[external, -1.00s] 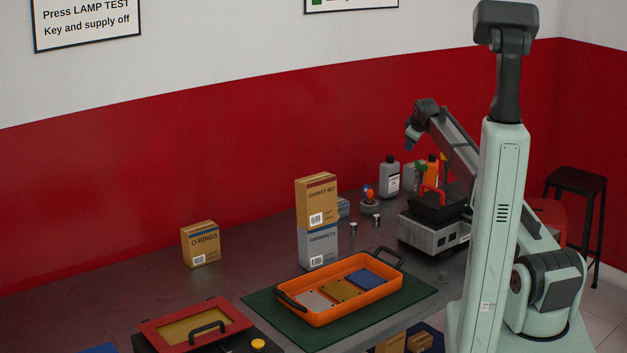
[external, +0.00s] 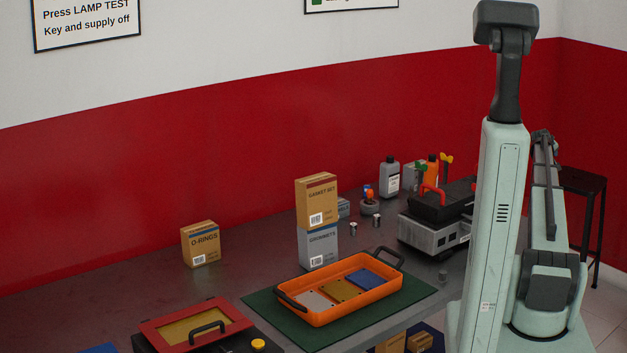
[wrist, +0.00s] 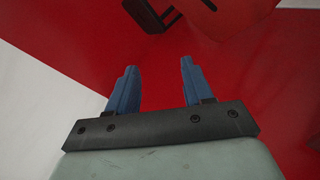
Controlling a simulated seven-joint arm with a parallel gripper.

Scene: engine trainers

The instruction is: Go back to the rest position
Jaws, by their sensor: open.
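My gripper (wrist: 159,85) shows in the wrist view with its two blue fingers wide apart and nothing between them. Behind the fingers is the red wall (wrist: 80,40). In the external view my arm is folded up behind my pale green column at the right, and the gripper itself is hidden there. The arm is clear of the bench (external: 150,290).
On the bench are an orange tray (external: 297,318) with coloured plates on a green mat (external: 420,298), cartons (external: 200,245), bottles (external: 390,178) and a grey machine (external: 430,232) with a black toolbox on it. A dark stool (external: 583,180) stands at the right.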

